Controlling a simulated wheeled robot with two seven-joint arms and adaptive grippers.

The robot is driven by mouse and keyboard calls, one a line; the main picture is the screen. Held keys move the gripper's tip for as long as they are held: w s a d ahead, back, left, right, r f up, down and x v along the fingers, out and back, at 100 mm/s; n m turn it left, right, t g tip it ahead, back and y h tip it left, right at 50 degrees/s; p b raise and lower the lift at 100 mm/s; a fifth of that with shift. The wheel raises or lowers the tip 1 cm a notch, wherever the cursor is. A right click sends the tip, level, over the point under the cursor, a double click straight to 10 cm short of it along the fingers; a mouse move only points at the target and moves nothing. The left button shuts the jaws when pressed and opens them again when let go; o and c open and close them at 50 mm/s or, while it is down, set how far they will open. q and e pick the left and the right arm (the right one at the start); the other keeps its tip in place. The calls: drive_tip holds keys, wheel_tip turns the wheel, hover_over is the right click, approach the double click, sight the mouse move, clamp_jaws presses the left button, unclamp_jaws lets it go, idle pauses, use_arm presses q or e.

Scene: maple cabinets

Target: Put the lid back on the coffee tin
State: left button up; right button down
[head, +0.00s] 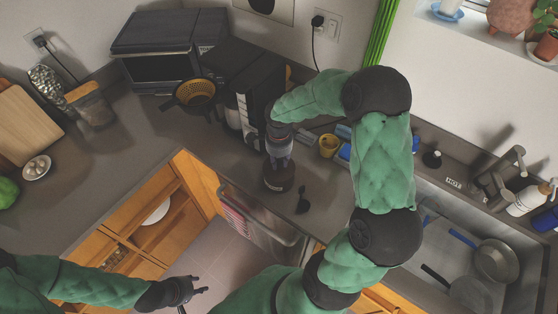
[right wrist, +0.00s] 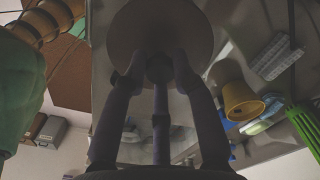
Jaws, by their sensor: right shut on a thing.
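My right gripper (head: 279,160) points down over the grey counter, in front of the black coffee machine. In the right wrist view its fingers (right wrist: 160,75) are closed around the dark knob of a round brown-grey lid (right wrist: 160,28). In the head view a dark, round coffee tin (head: 278,180) stands on the counter directly below the right gripper. The lid is over its top, but I cannot tell whether they touch. My left gripper (head: 192,294) hangs at the lower left, away from the tin, with its fingers apart and empty.
The black coffee machine (head: 258,100) stands close behind the right gripper. A dark spoon-like utensil (head: 302,200) lies right of the tin. A yellow cup (head: 328,146) stands behind to the right, also in the right wrist view (right wrist: 240,100).

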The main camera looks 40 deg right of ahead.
drive_tip(key=shift+f+b, duration=0.15)
drive_tip(key=shift+b, duration=0.85)
idle(1.8)
idle(0.4)
drive_tip(key=c, duration=0.9)
unclamp_jaws()
drive_tip(key=shift+o, duration=0.2)
drive_tip(key=o, duration=0.4)
drive_tip(key=shift+o, duration=0.2)
drive_tip(key=shift+r+p, duration=1.9)
drive_tip(key=shift+r, duration=1.65)
clamp_jaws()
